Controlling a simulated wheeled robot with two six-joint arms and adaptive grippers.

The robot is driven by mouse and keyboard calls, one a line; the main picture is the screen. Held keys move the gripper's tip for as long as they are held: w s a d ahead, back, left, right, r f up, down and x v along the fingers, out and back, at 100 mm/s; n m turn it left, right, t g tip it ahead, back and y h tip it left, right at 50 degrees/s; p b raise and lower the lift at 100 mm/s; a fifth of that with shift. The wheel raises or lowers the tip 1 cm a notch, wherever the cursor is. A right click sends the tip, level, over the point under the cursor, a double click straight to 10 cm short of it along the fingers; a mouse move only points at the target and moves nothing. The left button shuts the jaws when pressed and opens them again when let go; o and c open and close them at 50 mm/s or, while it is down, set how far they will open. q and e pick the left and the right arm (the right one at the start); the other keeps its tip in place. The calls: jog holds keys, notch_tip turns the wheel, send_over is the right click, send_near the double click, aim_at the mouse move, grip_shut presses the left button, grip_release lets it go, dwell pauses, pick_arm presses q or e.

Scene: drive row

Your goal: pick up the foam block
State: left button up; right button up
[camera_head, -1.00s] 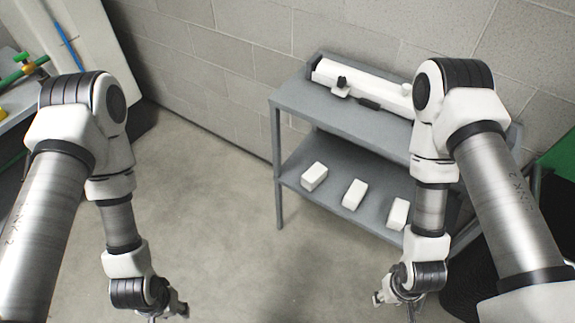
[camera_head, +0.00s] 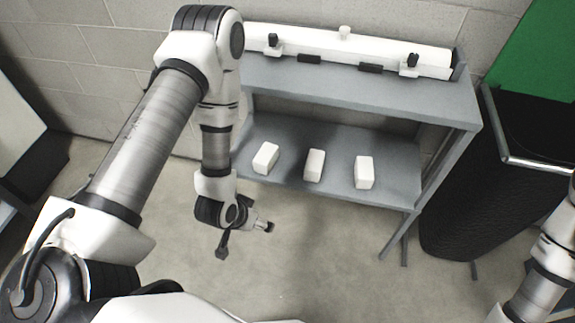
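Three white blocks lie in a row on the lower shelf: a left block (camera_head: 266,158), a middle block (camera_head: 315,165) and a right block (camera_head: 364,172). They look alike, and I cannot tell from sight which is foam. My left gripper (camera_head: 245,239) hangs over the floor in front of the shelf's left part, below the left block in the picture. Its fingers are spread and it is empty. My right arm shows only at the lower right edge, and its gripper is out of the frame.
The grey two-level shelf (camera_head: 442,106) stands against a block wall. A long white fixture with black clips (camera_head: 340,55) lies on its top. A black bin (camera_head: 460,205) stands right of the shelf, with a green panel (camera_head: 545,55) behind. The floor in front is clear.

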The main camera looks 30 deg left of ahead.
pick_arm(q)
jog(key=w+f+t+b, duration=0.2)
jog(key=w+f+b, duration=0.3)
jog(key=w+f, duration=0.15)
jog(key=t+y+b, duration=0.2)
jog(key=t+b, duration=0.8)
jog(key=b, duration=1.2)
send_near(265, 157)
jog(key=w+f, duration=0.2)
jog(key=f, duration=0.1)
jog(key=w+f, duration=0.1)
jog(key=shift+f, duration=0.3)
jog(key=shift+w+a+r+n+t+b, duration=0.3)
jog(key=shift+w+a+r+t+b, duration=0.25)
jog(key=shift+b, duration=0.15)
jog(key=w+b, duration=0.1)
jog(key=w, duration=0.1)
jog(key=w+b, duration=0.1)
jog(key=w, duration=0.1)
jog(key=w+b, duration=0.1)
jog(key=w, duration=0.1)
jog(key=shift+w+r, duration=0.15)
jog(key=shift+r, duration=0.2)
jog(key=shift+w+r, duration=0.15)
jog(key=shift+w, duration=0.15)
jog(key=c, duration=1)
pick_arm(e)
notch_tip(265, 157, down, 36)
